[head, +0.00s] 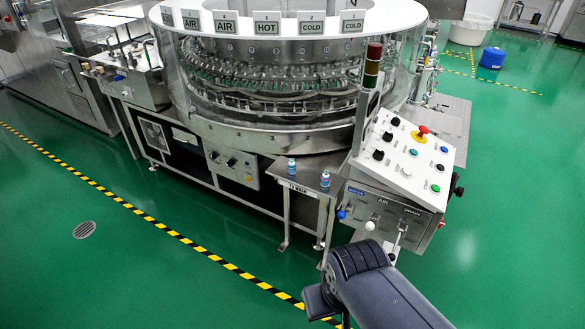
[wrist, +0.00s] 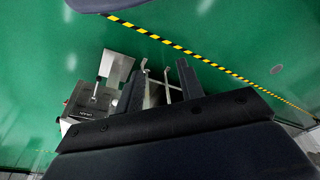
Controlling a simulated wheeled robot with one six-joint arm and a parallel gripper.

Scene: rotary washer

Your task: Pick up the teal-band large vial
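Two small vials stand upright on a small steel side table (head: 303,188) marked "TO WASH": a left vial (head: 291,167) and a right vial (head: 325,179). Both show bluish bands, and they are too small to tell which band is teal. My gripper (wrist: 160,84) shows in the wrist view with its two dark fingers apart and nothing between them that I can make out as a vial. In the head view my arm rises at the bottom right, in front of the table, and the fingers cannot be made out there. No vial is recognisable in the wrist view.
The rotary washer (head: 265,135) stands behind the side table. A slanted control panel (head: 410,155) with a red stop button and a signal light (head: 372,65) stands close on the table's right. Green floor (head: 150,270) with striped tape lies open at the front left.

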